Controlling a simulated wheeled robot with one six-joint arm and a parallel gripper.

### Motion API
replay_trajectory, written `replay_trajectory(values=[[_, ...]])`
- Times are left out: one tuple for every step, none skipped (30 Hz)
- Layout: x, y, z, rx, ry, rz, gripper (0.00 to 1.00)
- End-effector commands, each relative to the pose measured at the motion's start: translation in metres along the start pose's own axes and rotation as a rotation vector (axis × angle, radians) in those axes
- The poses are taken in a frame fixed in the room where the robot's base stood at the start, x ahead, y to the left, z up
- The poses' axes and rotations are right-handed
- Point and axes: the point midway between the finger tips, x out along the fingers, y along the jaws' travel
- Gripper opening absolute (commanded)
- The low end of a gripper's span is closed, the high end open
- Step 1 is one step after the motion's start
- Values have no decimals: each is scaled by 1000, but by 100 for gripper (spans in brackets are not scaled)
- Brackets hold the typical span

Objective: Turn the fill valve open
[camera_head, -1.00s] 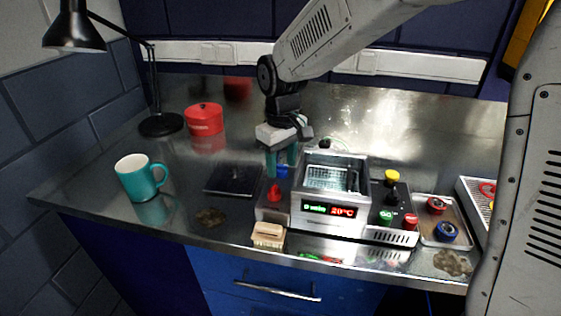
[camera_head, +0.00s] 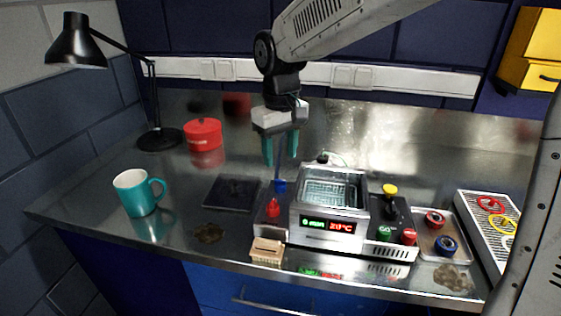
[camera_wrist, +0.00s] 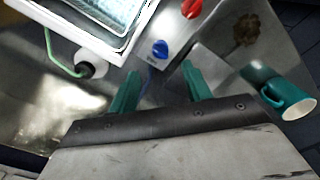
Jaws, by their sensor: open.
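The bath unit (camera_head: 328,233) is a metal box with an open basin and a lit front display. On the panel at its left are a blue knob (camera_head: 280,186) and a red knob (camera_head: 272,208). They also show in the wrist view, blue knob (camera_wrist: 160,48) and red knob (camera_wrist: 191,9). A small label by the blue knob is too blurred to read, and I cannot tell how far the knob is turned. My gripper (camera_head: 281,162) points down above the blue knob, with open, empty green fingers. In the wrist view the blue knob lies beyond the gap between the fingertips (camera_wrist: 160,75).
A yellow knob (camera_head: 390,190) and green and red buttons sit right of the basin. A tray (camera_head: 457,242) holds two round parts. A dark plate (camera_head: 231,193), teal mug (camera_head: 137,193), red pot (camera_head: 203,134) and lamp (camera_head: 160,138) stand left. A wooden block (camera_head: 267,251) sits in front.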

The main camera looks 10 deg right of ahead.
Motion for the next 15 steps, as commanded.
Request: replay_trajectory(values=[[0,0,1,34,-1,-1,49],[1,-1,1,49,-2,-1,49],[3,-1,1,61,-2,-1,49],[5,-1,1,63,-3,-1,49],[8,-1,1,62,-3,-1,49],[12,-1,1,62,-4,-1,49],[16,-1,1,62,-4,-1,49],[21,-1,1,61,-4,-1,49],[28,-1,2,61,-6,-1,49],[33,-1,2,61,-6,-1,49],[38,-1,1,61,-5,-1,49],[44,-1,1,61,-5,-1,49],[49,-1,1,61,-5,-1,49],[54,-1,2,60,-5,-1,49],[60,-1,2,60,-5,-1,49]])
